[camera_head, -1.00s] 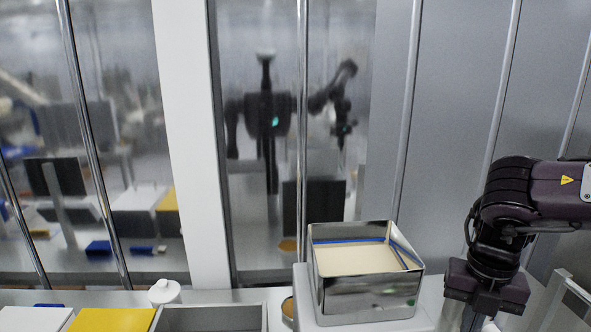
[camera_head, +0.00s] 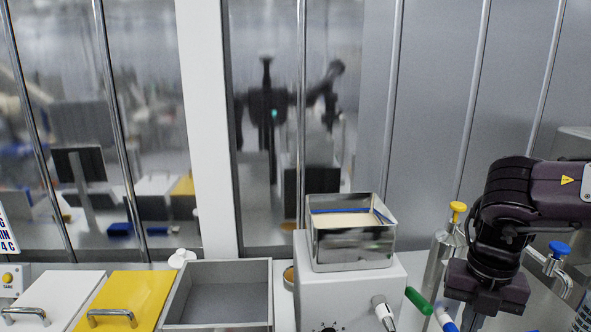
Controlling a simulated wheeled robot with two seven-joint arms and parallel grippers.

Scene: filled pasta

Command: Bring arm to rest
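My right arm comes in from the right edge, bent so that its dark gripper (camera_head: 483,290) hangs downward. The bottom of the picture cuts off the gripper's fingers, so I cannot tell whether they are open or shut or hold anything. My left arm and gripper are not in view.
A shiny metal hopper with cream contents (camera_head: 352,246) sits on a white machine (camera_head: 335,290) left of my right gripper. A yellow-knobbed bottle (camera_head: 440,258), a blue-knobbed tap (camera_head: 557,255) and green and blue capped tubes (camera_head: 420,301) are close to the gripper. A grey open bin (camera_head: 225,268) and yellow lid (camera_head: 125,292) lie left.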

